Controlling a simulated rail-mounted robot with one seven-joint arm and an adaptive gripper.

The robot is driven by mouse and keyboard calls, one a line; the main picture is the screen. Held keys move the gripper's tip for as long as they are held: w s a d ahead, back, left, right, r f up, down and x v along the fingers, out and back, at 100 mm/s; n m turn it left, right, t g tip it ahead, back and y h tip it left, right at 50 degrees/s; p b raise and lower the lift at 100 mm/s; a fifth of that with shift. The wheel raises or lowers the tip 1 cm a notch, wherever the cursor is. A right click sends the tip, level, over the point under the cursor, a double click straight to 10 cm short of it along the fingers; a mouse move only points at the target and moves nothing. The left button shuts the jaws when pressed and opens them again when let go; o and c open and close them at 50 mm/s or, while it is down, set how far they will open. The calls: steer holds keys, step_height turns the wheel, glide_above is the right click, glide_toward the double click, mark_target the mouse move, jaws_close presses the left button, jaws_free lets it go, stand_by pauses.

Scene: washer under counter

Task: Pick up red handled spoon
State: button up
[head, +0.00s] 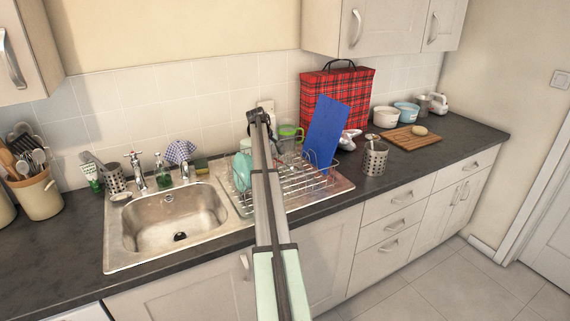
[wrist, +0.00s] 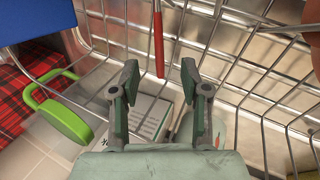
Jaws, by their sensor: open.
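In the wrist view a thin red handle (wrist: 158,40) shows at the top centre, among the wires of the dish rack (wrist: 100,30). Its other end is out of view, so I cannot see the spoon's bowl. My gripper (wrist: 159,80) is open and empty, its two fingers apart. The red handle lies beyond the fingertips, roughly in line with the gap between them, and is not held. In the head view my arm reaches over the dish rack (head: 305,193), and its end hides part of the rack. I cannot make out the spoon there.
A blue board (head: 325,135) stands in the rack, near a green-handled mug (head: 291,133). A tartan bag (head: 345,95) is behind. The sink (head: 207,207) is left; a metal utensil holder (head: 375,159) and wooden board (head: 405,140) are right. Rack wires surround my fingers closely.

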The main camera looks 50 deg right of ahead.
steer(key=shift+x, duration=0.95)
steer(key=shift+s+f, duration=0.1)
steer(key=shift+f, duration=0.25)
jaws_close()
